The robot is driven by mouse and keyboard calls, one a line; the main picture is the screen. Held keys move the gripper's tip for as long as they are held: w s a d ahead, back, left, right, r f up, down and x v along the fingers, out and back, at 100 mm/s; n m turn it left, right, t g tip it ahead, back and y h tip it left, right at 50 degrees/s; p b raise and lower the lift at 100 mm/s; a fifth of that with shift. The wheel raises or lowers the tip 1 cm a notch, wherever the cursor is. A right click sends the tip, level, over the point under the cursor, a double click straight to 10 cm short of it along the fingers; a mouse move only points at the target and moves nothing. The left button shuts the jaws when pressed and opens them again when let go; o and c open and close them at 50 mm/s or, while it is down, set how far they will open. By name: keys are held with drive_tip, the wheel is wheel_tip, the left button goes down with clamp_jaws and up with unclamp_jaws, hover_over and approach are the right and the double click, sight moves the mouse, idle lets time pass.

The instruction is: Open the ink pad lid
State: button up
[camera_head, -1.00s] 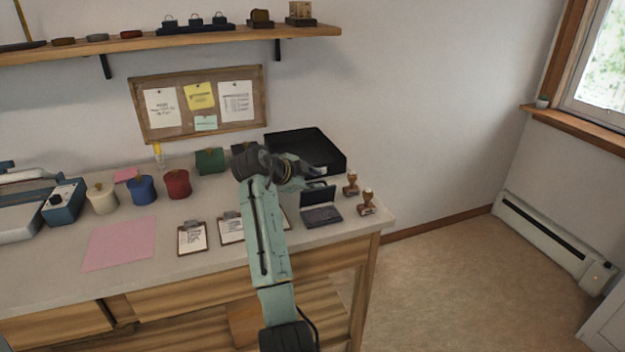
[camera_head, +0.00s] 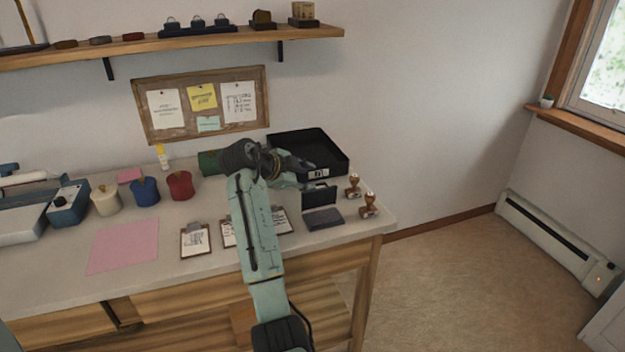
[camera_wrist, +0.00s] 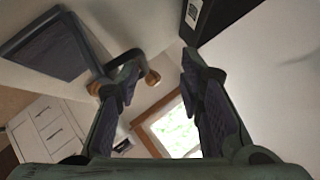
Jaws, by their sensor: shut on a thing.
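The ink pad (camera_head: 323,219) lies on the counter near its right end. Its dark lid (camera_head: 319,195) stands up behind the pad, open. My gripper (camera_head: 303,168) is just behind and above the lid, in front of the black tray. In the wrist view, a dark-framed panel of the ink pad (camera_wrist: 48,45) is at the upper left, beside the left finger. The two fingers of my gripper (camera_wrist: 160,68) show a gap between them.
Two wooden stamps (camera_head: 353,186) (camera_head: 369,205) stand right of the ink pad, near the counter's end. The black tray (camera_head: 335,165) lies behind it. Clipboards (camera_head: 195,240) lie to the left, partly behind my arm. A shelf (camera_head: 170,43) runs above.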

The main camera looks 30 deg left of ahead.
drive_tip(key=s+a+r+p, duration=0.2)
drive_tip(key=s+a+r, duration=0.2)
drive_tip(key=r, duration=0.2)
drive_tip(key=shift+s, duration=0.3)
idle(0.6)
drive_tip(key=v, duration=1.2)
drive_tip(key=shift+d+f, duration=0.15)
drive_tip(key=shift+d, duration=0.05)
drive_tip(key=shift+c, duration=0.4)
